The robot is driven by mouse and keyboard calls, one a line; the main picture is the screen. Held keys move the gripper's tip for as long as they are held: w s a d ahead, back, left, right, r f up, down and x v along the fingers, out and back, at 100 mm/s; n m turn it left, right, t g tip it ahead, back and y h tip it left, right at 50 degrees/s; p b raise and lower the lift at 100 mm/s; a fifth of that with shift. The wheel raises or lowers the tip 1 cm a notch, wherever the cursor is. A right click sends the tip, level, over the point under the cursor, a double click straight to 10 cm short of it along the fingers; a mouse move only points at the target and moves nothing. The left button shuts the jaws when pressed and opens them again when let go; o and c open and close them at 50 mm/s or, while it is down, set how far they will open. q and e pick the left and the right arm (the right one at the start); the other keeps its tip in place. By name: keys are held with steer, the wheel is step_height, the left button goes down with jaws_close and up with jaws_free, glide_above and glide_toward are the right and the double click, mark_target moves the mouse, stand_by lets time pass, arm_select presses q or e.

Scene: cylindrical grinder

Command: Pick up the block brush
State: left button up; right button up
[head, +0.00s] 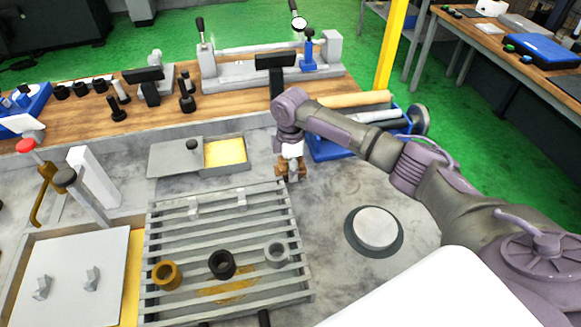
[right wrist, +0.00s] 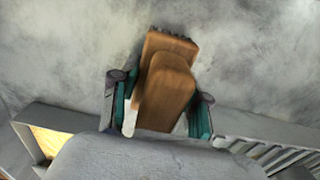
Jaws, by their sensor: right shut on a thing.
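The block brush (head: 291,169) is a brown wooden block on the grey work surface, to the right of the slatted rack's back corner. My right gripper (head: 292,153) is over it, with the arm coming in from the right. In the right wrist view the brush (right wrist: 167,90) lies between the two teal-lined fingers of the right gripper (right wrist: 160,112), which are shut on it. Its toothed or bristled end points away from the gripper. I cannot tell whether the brush is lifted clear of the surface. My left gripper is not in view.
The slatted grey rack (head: 226,215) holds several ring parts at the front left. A tray with a yellow inside (head: 225,152) stands left of the brush. A blue bin (head: 330,149) with rolls stands close behind right. A round disc (head: 375,228) lies to the right on clear surface.

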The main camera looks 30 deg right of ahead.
steer(key=shift+r, duration=0.15)
steer(key=shift+r, duration=0.2)
steer(key=r, duration=0.1)
steer(key=r+b, duration=0.1)
steer(key=r, duration=0.1)
steer(key=shift+s+d+r+b, duration=0.15)
steer(key=shift+d+r+b, duration=0.15)
steer(key=s+d+r+b, duration=0.2)
steer(key=s+d+r, duration=0.4)
steer(key=s+d, duration=0.1)
steer(key=shift+s+d+r, duration=0.35)
steer(key=shift+s, duration=0.1)
